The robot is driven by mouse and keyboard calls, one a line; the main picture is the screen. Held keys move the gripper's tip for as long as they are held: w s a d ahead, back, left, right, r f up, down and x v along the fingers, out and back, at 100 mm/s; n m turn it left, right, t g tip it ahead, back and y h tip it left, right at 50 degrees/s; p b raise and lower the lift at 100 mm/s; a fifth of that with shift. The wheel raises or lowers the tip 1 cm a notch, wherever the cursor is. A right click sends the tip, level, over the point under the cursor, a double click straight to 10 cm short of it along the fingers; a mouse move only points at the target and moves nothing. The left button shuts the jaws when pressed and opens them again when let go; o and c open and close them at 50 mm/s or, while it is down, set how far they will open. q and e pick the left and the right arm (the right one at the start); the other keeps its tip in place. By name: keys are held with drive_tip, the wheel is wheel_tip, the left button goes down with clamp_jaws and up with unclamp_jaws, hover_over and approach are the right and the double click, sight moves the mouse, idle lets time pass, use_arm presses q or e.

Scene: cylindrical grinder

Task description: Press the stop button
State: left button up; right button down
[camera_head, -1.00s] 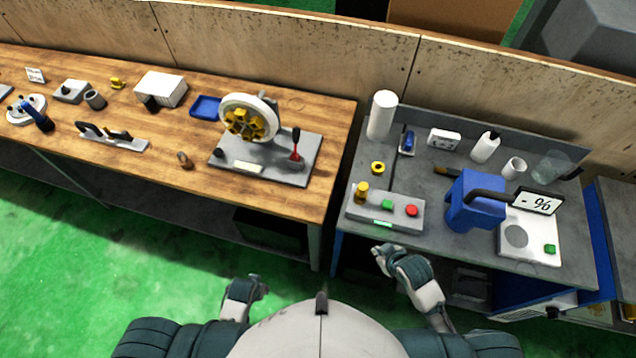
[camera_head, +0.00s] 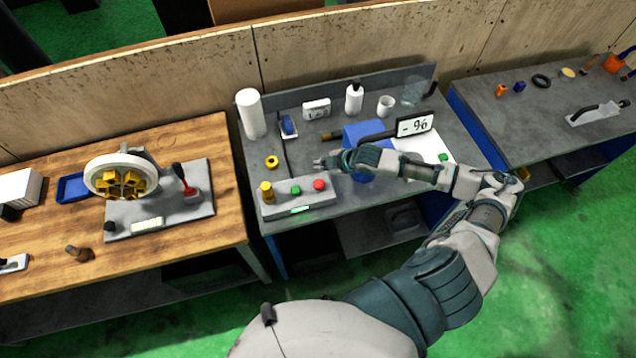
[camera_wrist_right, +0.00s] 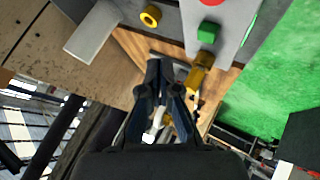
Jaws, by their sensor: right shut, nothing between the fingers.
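The control box (camera_head: 292,205) sits at the front left of the grey bench and carries a red button (camera_head: 319,184), a green button (camera_head: 296,189) and a yellow post (camera_head: 266,190). My right gripper (camera_head: 322,163) is shut and empty, above and just behind the red button in the head view, apart from it. In the right wrist view the shut fingers (camera_wrist_right: 162,68) point towards the bench. The red button (camera_wrist_right: 212,2) is cut by the top edge there, with the green button (camera_wrist_right: 207,33) below it. My left gripper is out of view.
A yellow ring (camera_head: 272,162), white cylinder (camera_head: 251,114) and bottle (camera_head: 354,98) stand behind. A wooden bench (camera_head: 226,150) is at left.

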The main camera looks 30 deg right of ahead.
drive_tip(key=shift+a+f, duration=0.1)
drive_tip(key=shift+a, duration=0.05)
drive_tip(key=b, duration=0.5)
hover_over(320, 184)
wheel_tip(320, 184, down, 7)
drive_tip(key=shift+r, duration=0.1)
drive_tip(key=shift+f+b, duration=0.3)
drive_tip(key=shift+f, duration=0.65)
drive_tip(key=shift+f, duration=0.1)
idle(0.4)
drive_tip(key=shift+s+f, duration=0.1)
drive_tip(key=shift+f, duration=0.1)
